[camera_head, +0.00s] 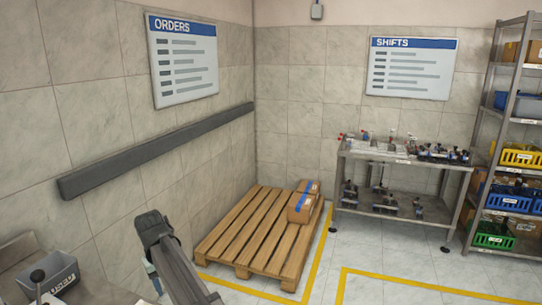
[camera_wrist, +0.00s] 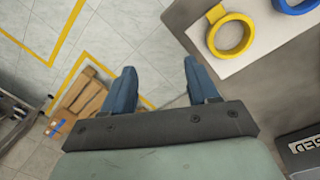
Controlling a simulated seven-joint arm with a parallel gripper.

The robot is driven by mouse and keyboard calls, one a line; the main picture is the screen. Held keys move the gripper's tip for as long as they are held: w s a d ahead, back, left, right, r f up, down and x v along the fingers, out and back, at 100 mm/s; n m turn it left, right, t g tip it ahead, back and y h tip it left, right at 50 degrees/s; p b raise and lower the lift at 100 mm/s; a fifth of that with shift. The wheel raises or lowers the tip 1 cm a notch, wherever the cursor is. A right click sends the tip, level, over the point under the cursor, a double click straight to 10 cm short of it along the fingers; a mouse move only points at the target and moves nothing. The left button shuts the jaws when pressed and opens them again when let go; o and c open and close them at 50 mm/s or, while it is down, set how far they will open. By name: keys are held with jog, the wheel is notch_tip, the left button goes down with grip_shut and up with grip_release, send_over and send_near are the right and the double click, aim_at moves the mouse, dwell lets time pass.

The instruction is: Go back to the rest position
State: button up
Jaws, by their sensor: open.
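My gripper (camera_wrist: 159,66) shows in the wrist view with its two blue fingers spread apart. Nothing is between the fingertips, and the tiled floor shows behind them. In the wrist view the fingers are left of a grey work surface (camera_wrist: 188,15). A yellow ring (camera_wrist: 232,52) with a tab and a partly cut-off blue ring (camera_wrist: 296,6) lie on a pale plate there, apart from the fingers. In the head view I cannot make out the gripper clearly.
A grey labelled bin (camera_head: 62,280) stands at the lower left. A wooden pallet (camera_head: 245,240) with cardboard boxes (camera_head: 303,205) lies on the floor. A metal bench (camera_head: 400,158) and shelving with crates (camera_head: 510,197) stand at the right.

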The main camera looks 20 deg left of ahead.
jog(key=w+d+f+m+g+h, duration=0.15)
jog(key=w+d+f, duration=0.25)
jog(key=d+f, duration=0.95)
jog(key=w+d+f+m+g, duration=0.15)
jog(key=w+d+f, duration=0.35)
jog(key=d+f, duration=0.8)
jog(key=s+d+f+m+g, duration=0.1)
jog(key=s+d+f+m, duration=0.15)
jog(key=d+f, duration=0.55)
jog(key=s+d+f+m, duration=0.1)
jog(key=s+d+f, duration=0.25)
jog(key=d, duration=0.85)
jog(key=s+d+f+m+g, duration=0.1)
jog(key=s+d+f, duration=0.2)
jog(key=s+d, duration=0.4)
jog(key=s+d+f+m+g+y, duration=0.1)
jog(key=s+d+f, duration=0.3)
jog(key=s, duration=0.6)
jog(key=s+d+f+m+g+y, duration=0.1)
jog(key=s+d+f+m, duration=0.2)
jog(key=s+d, duration=0.5)
jog(key=shift+s+d+f, duration=0.25)
jog(key=shift+d, duration=0.55)
